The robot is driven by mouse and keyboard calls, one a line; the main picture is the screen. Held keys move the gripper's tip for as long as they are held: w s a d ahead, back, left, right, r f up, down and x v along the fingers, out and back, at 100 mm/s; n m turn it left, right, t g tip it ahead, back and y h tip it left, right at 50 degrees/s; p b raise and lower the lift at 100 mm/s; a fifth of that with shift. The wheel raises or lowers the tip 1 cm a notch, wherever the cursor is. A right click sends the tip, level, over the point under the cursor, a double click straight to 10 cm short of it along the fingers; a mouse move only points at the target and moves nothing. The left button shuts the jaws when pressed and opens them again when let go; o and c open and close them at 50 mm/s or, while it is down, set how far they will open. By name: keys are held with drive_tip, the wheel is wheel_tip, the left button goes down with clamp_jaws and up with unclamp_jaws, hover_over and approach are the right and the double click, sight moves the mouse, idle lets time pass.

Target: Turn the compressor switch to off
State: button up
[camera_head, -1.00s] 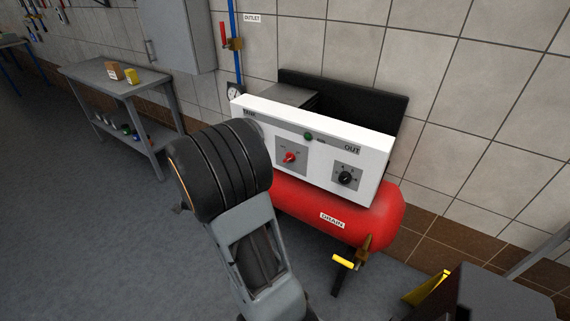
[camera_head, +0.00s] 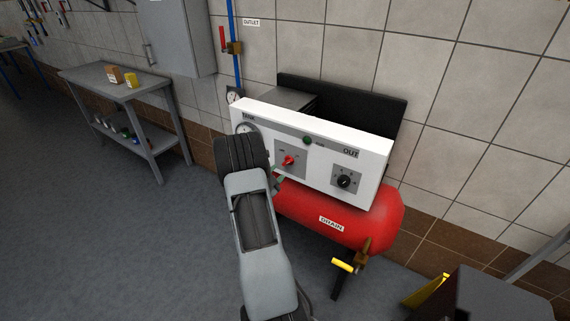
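The compressor has a red tank (camera_head: 345,219) with a white control panel (camera_head: 368,152) above it. A red switch (camera_head: 288,160) sits on a grey plate left of the panel's middle. A black knob (camera_head: 344,181) is to its right, under the "OUT" label, and a green lamp (camera_head: 306,140) is above. My arm stands in front of the panel's left part. A small part of my gripper (camera_head: 278,181) shows just below and left of the red switch. Most of it is hidden behind my arm, and I cannot tell whether it touches the switch or how its fingers stand.
A yellow drain handle (camera_head: 343,265) sticks out below the tank. A dark box (camera_head: 490,295) stands at the lower right. A grey workbench (camera_head: 125,90) with small boxes is at the left. A blue pipe with a red outlet valve handle (camera_head: 223,39) runs up the wall. Floor at left is clear.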

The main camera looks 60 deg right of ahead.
sight(286, 164)
drive_tip(key=shift+d+p, duration=0.45)
drive_tip(key=shift+d, duration=2.75)
drive_tip(key=shift+c, duration=0.4)
clamp_jaws()
drive_tip(key=shift+d, duration=0.1)
